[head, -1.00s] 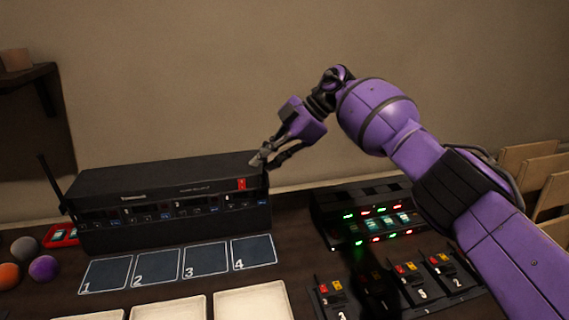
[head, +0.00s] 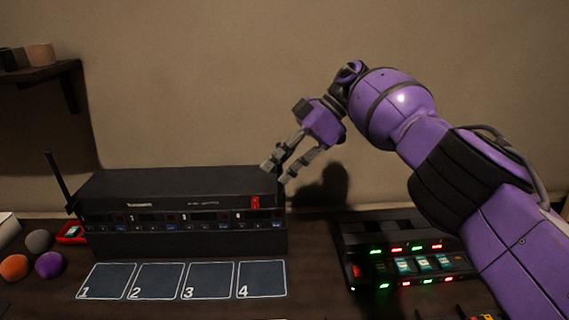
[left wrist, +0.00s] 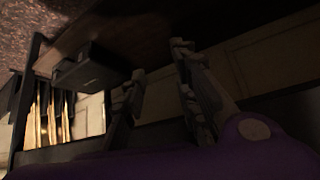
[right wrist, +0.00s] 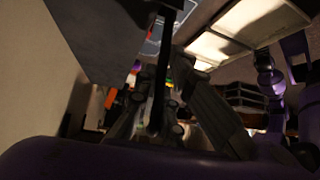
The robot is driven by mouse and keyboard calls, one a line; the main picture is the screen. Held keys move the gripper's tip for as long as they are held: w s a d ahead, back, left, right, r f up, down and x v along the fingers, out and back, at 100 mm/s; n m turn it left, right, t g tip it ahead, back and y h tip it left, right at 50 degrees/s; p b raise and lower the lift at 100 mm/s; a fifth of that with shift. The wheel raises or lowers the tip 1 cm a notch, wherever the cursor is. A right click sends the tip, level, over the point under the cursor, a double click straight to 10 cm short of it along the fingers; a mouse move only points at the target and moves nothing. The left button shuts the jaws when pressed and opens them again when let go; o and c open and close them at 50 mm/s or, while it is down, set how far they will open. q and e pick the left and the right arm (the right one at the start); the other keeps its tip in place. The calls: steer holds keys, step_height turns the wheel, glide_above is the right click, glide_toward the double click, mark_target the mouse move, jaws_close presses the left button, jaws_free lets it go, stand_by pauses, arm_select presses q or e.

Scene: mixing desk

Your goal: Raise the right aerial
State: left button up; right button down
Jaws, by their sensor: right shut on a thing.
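A black receiver (head: 180,190) with a row of small displays and a red switch (head: 255,202) stands against the wall. Its left aerial (head: 58,178) is up and leans left. The right aerial (head: 281,190) is at the receiver's right end, mostly hidden by my right gripper (head: 279,171). In the right wrist view the aerial is a thin dark rod (right wrist: 160,75) between the fingers (right wrist: 156,112). My right gripper is shut on it, just above the receiver's top right corner. My left gripper (left wrist: 158,88) shows only in the left wrist view, its fingers apart and empty.
Numbered squares (head: 208,281) lie before the receiver. A lit panel with red and green lights (head: 410,262) stands to the right. Orange (head: 14,268), purple (head: 49,265) and grey (head: 39,240) balls lie at left. A shelf (head: 45,72) hangs upper left.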

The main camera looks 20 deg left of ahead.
steer(key=shift+w+r, duration=0.1)
steer(key=shift+r, duration=0.05)
steer(key=c, duration=2.1)
jaws_free()
steer(key=shift+o, duration=1.3)
arm_select(q)
steer(key=shift+s, duration=0.1)
steer(key=shift+f, duration=0.1)
arm_select(e)
steer(key=shift+f, duration=0.2)
